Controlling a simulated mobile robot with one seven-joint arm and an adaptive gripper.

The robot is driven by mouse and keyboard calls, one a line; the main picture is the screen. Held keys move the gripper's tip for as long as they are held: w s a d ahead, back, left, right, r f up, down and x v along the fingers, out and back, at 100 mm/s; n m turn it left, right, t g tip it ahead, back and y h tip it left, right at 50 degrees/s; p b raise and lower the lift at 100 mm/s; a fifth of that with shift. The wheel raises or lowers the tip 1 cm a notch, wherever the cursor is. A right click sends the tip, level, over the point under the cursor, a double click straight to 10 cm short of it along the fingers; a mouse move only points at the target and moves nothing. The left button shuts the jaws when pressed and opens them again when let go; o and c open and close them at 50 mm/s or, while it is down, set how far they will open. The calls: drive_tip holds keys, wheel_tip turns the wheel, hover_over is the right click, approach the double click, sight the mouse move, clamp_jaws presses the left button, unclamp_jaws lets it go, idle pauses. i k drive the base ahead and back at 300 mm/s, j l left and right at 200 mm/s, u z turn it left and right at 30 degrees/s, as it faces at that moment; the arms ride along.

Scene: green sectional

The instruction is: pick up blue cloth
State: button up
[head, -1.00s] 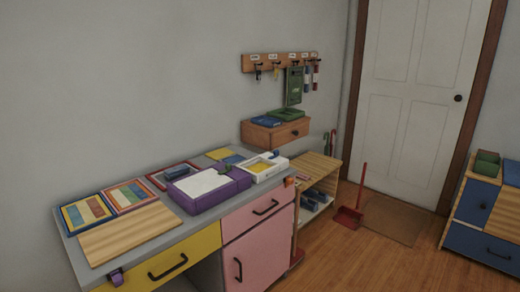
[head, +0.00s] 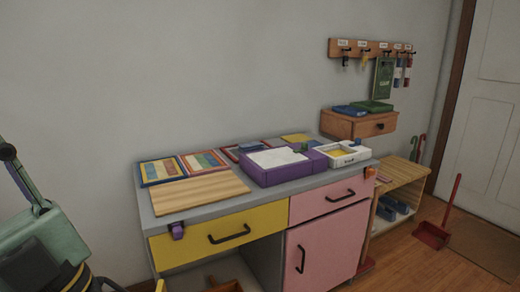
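I cannot pick out a blue cloth with certainty. A flat blue item (head: 350,110) lies on top of the small wooden wall drawer (head: 345,127), beside a flat green item; it is too small to tell whether it is cloth. My gripper is not in view.
A grey-topped desk (head: 163,220) with yellow and pink fronts stands against the wall. It holds a wooden board (head: 200,192), colored panels, a purple tray (head: 255,176) and a white box (head: 343,155). A low wooden shelf (head: 402,172) and red dustpan (head: 432,236) are right. A teal object (head: 45,235) is at left.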

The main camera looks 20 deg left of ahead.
sight(245, 147)
drive_tip(key=i+l, duration=0.9)
drive_tip(key=i+l+u, duration=0.35)
drive_tip(key=i+l, duration=0.5)
drive_tip(key=l, duration=0.15)
drive_tip(key=u, duration=1.15)
drive_tip(key=i, duration=1)
